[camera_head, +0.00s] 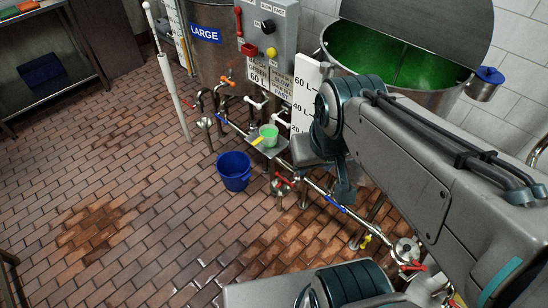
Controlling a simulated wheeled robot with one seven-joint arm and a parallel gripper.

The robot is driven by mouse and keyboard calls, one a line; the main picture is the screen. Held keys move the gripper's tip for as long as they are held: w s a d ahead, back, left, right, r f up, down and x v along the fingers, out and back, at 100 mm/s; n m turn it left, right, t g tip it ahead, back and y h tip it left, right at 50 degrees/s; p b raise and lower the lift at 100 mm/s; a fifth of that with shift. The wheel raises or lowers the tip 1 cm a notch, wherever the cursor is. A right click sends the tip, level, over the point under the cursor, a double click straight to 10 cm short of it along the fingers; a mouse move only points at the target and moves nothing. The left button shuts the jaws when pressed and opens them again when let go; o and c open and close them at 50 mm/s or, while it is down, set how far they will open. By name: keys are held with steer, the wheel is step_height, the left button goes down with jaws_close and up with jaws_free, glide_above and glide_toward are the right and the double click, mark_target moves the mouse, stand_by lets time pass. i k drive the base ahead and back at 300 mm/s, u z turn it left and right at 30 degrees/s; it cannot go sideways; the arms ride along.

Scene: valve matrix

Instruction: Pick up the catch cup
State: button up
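A small cup (268,135), pale with green inside, stands on a small grey shelf (281,146) in front of the vats. I take it to be the catch cup. A yellow strip shows at its left side. My arm reaches in from the right and bends down to the right of the cup, apart from it. The dark end of the arm, where my gripper (344,192) seems to be, hangs over the pipes. Its fingers cannot be made out, and no object shows in it.
A blue bucket (234,170) stands on the tiled floor below the shelf. A pipe run (318,187) with red, blue and yellow valve handles crosses near my arm. A green-filled vat (390,60) and a grey control box (268,32) stand behind. The floor at left is clear, with wet patches.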

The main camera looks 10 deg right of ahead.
mark_target(268, 134)
steer(key=z, duration=0.9)
steer(key=k, duration=0.1)
steer(key=u, duration=2.1)
steer(key=i, duration=1.6)
steer(key=z, duration=1.1)
steer(key=i, duration=0.3)
steer(key=z, duration=0.25)
